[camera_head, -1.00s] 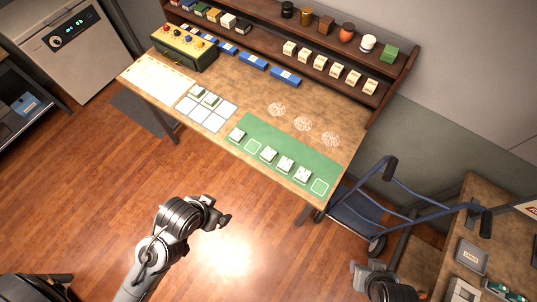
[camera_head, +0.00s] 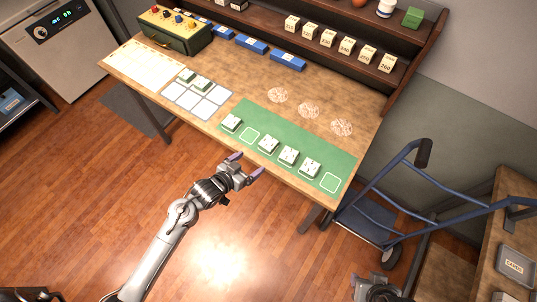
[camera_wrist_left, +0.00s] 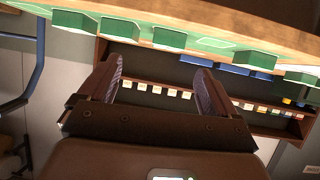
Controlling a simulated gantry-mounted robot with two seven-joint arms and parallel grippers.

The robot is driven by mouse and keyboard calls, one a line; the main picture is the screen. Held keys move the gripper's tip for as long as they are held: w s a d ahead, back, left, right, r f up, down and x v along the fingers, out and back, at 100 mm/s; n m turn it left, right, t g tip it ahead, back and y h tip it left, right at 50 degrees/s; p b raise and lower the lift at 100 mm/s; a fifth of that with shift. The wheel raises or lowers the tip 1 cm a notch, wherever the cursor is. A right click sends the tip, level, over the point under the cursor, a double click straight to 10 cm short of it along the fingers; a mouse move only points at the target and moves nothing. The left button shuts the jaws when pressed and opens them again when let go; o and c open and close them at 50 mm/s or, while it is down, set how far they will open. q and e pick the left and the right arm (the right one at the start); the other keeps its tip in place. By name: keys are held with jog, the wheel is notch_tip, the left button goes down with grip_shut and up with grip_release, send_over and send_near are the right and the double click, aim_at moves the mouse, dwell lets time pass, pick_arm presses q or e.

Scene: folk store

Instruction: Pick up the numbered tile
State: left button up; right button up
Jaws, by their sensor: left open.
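Several white-topped green tiles stand in a row on the green mat (camera_head: 338,163): a leftmost tile (camera_head: 231,123), then after an outlined empty square (camera_head: 249,135) a second (camera_head: 268,145), a third (camera_head: 289,156) and a fourth (camera_head: 309,167). Their markings are too small to read. My left gripper (camera_head: 246,164) is open and empty, in front of the table's front edge, below the tiles in the picture. In the left wrist view its spread fingers (camera_wrist_left: 158,66) point toward green tiles (camera_wrist_left: 169,38) along the table edge. A dark part at the bottom right may be my right gripper (camera_head: 366,287).
Two more tiles (camera_head: 201,84) lie on the grid of pale squares (camera_head: 187,100). A shelf (camera_head: 372,77) with numbered cream blocks stands behind. A blue hand truck (camera_head: 372,210) stands right of the table. The floor in front is clear.

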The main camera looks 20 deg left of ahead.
aim_at(268, 143)
pick_arm(q)
jog(key=shift+t, duration=0.4)
jog(key=b+x, duration=0.1)
jog(key=x, duration=0.2)
jog(key=a+b+x, duration=0.1)
jog(key=x, duration=0.2)
jog(key=b+x, duration=0.1)
jog(key=x, duration=0.1)
jog(key=shift+w+a+b, duration=0.2)
jog(key=shift+w+b, duration=0.1)
jog(key=shift+w, duration=0.35)
jog(key=shift+b+x, duration=0.35)
jog(key=shift+x, duration=2.4)
pick_arm(e)
jog(key=shift+f, duration=2.95)
pick_arm(q)
jog(key=shift+s+d, duration=0.1)
jog(key=shift+d, duration=0.05)
jog(key=shift+c, duration=0.4)
jog(key=shift+r, duration=0.1)
jog(key=c, duration=1.1)
pick_arm(e)
jog(key=shift+d, duration=0.1)
